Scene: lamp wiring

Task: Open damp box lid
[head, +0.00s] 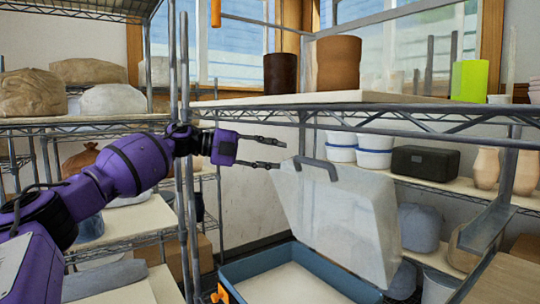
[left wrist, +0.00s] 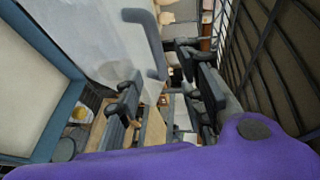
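The damp box (head: 233,269) is blue with a pale inside and stands low at the bottom centre. Its translucent grey lid (head: 345,215) is raised and leans steeply above the box. A dark grey handle (head: 316,164) sits on the lid's upper edge. My left gripper (head: 281,154) is just left of the handle, with its fingers apart and nothing seen between them. In the left wrist view, the lid (left wrist: 85,35), its handle (left wrist: 148,45) and the box rim (left wrist: 55,118) show beside my open fingers (left wrist: 165,85). My right gripper is not in view.
A wire shelf with brown pots (head: 338,63) and a green cylinder (head: 469,80) runs above and behind the lid. White tubs (head: 375,150) and a black case (head: 425,161) stand on the shelf below. Metal rack posts (head: 186,160) stand close to my left arm.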

